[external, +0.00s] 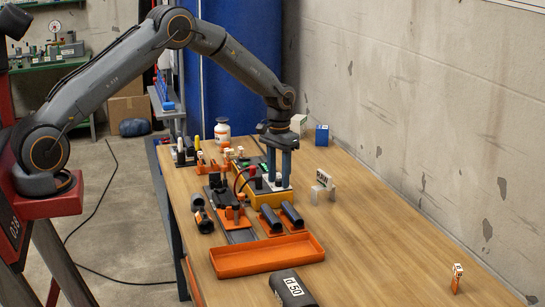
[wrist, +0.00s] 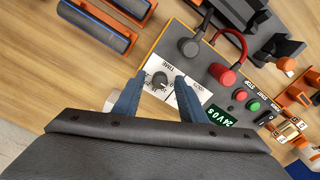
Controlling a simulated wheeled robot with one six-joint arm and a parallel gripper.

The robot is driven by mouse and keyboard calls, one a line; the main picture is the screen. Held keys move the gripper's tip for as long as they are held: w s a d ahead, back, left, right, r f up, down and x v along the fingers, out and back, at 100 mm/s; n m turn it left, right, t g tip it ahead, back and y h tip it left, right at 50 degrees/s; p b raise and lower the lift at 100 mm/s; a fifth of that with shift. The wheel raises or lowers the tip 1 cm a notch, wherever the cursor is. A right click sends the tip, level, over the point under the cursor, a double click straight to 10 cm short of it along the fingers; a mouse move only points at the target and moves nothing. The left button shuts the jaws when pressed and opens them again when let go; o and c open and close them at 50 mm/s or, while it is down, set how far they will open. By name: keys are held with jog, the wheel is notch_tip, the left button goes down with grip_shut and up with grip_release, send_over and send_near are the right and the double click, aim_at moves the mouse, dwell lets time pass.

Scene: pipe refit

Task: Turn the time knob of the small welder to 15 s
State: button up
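The small welder (external: 264,196) is a yellow-orange box with a dark grey top panel on the workbench. Its panel (wrist: 205,75) fills the middle of the wrist view. The dark round time knob (wrist: 160,79) sits on a white dial plate marked TIME. The display (wrist: 219,117) appears to read 24 V 0 s. My gripper (external: 277,184) points straight down over the welder. In the wrist view my gripper's blue fingers (wrist: 162,80) are apart, one on each side of the time knob. Contact with the knob cannot be told. A second white plate lies partly behind the right finger.
Black and red cable plugs (wrist: 227,75) stand on the panel beside green and red buttons (wrist: 246,99). Dark pipes (external: 292,214) in orange holders and an orange tray (external: 268,262) lie nearby. A grey bracket (external: 323,189) stands to the right. The table's right side is mostly clear.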

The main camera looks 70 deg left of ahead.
grip_shut()
jog(key=shift+m, duration=0.4)
jog(key=m+b, duration=0.1)
jog(key=m, duration=0.2)
jog(key=m+b, duration=0.1)
jog(key=m, duration=0.7)
jog(key=shift+b, duration=0.3)
jog(key=shift+m, duration=2)
